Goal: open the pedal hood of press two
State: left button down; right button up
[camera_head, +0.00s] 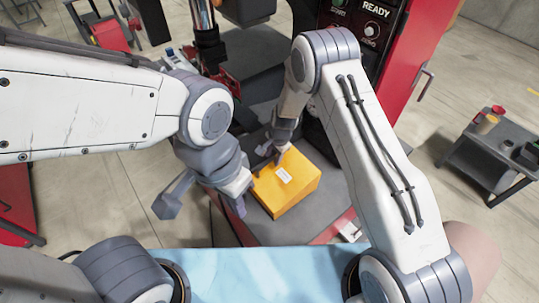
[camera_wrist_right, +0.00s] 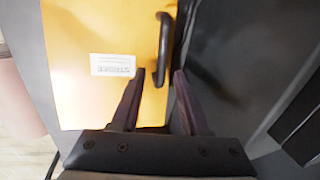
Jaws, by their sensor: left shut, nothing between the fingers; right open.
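The pedal hood (camera_head: 297,194) is a yellow-orange box with a white label, on the grey base of the press in the head view. In the right wrist view, the hood (camera_wrist_right: 95,105) fills the left half, with a black bar handle (camera_wrist_right: 165,45) along its right side. My right gripper (camera_wrist_right: 160,75) is open, with the lower end of the handle between its fingertips; contact cannot be told. In the head view, my right gripper (camera_head: 268,153) is at the hood's far left edge. My left gripper (camera_head: 238,206) is shut and empty, just left of the hood.
A red and black press column (camera_head: 385,60) with a READY panel rises behind the hood. A dark side table (camera_head: 490,155) with cups stands at the right. A light blue surface (camera_head: 265,275) lies in front, below the hood.

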grip_shut()
dwell(1.4)
